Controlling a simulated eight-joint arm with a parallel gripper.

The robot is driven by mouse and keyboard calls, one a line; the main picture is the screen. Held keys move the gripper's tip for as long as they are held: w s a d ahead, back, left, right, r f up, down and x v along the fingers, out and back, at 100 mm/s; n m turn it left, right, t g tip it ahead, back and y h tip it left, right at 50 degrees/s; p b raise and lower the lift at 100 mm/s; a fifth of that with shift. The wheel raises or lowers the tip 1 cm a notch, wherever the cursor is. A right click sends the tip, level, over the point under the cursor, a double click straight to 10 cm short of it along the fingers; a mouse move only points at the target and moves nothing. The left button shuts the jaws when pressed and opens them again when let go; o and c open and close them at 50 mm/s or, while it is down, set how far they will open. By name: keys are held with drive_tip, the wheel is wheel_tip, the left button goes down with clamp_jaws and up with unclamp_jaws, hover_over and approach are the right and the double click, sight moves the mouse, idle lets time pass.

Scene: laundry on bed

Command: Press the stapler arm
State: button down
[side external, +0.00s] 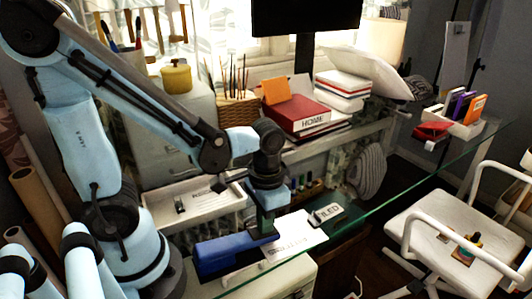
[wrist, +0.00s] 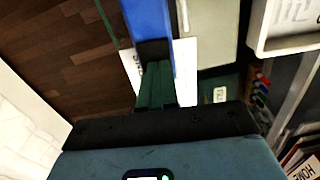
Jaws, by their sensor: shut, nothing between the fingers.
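A blue stapler (side external: 222,253) lies on the glass desk, partly over a white printed sheet (side external: 300,238). It also shows in the wrist view (wrist: 149,18), running away from my fingers, with a black part at its near end. My gripper (side external: 267,229) points down at the stapler's right end in the side view. Its dark green fingers are shut together with nothing between them, and show in the wrist view (wrist: 157,82). The fingertips overlap the stapler's end; I cannot tell whether they touch it or hover just above.
A white tray (side external: 226,206) stands behind the stapler, and a small white labelled block (side external: 328,213) lies to its right. A red box (side external: 295,112), books and a woven pen basket (side external: 238,110) are at the back. The glass edge (side external: 410,172) runs along the right, beside a white chair (side external: 430,222).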

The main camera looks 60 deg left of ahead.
drive_tip(key=shift+w+f, duration=0.1)
drive_tip(key=shift+f, duration=0.05)
wheel_tip(320, 180, up, 14)
drive_tip(key=w, duration=0.1)
drive_tip(key=shift+w, duration=0.3)
idle(0.5)
drive_tip(key=shift+d, duration=0.1)
idle(0.4)
drive_tip(key=a+f+t, duration=0.1)
drive_tip(key=t, duration=0.1)
drive_tip(key=w+a+f+t, duration=0.1)
drive_tip(key=t, duration=0.2)
drive_tip(key=w+a+f+n+t, duration=0.1)
drive_tip(key=f+t, duration=0.1)
drive_tip(key=shift+a+f, duration=0.1)
drive_tip(key=shift+a, duration=0.1)
